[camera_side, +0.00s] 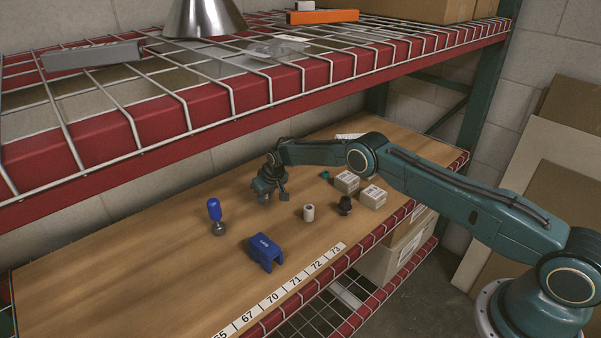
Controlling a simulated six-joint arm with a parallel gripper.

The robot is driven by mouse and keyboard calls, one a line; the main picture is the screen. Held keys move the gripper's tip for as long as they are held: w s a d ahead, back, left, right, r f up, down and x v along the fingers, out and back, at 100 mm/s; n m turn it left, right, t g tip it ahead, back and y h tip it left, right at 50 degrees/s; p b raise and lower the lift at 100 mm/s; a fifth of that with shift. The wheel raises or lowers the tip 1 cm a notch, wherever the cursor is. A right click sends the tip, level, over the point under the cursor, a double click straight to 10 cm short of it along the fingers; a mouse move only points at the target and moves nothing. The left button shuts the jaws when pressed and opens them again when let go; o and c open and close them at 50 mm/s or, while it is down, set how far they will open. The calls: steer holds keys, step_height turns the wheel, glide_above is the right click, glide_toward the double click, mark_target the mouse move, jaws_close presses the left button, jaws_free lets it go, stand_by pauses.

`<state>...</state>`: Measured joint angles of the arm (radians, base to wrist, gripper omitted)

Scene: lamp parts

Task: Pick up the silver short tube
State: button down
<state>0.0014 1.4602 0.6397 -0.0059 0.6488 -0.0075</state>
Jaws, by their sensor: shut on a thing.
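A short, pale cylinder (308,212) stands on the wooden shelf board, to the right of my gripper and apart from it. It is the only short tube shape I can make out, and whether it is silver or off-white is unclear. My gripper (272,198) points down over the middle of the board, at or just above the surface. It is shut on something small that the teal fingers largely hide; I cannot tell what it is.
A black knob-like part (345,204) and small white boxes (347,181) stand to the right. A red-edged wire shelf (200,100) hangs above. The board's left part is clear.

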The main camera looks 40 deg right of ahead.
step_height(320, 180, up, 10)
steer(key=shift+f, duration=0.1)
stand_by(0.4)
steer(key=shift+a+f, duration=0.1)
stand_by(0.5)
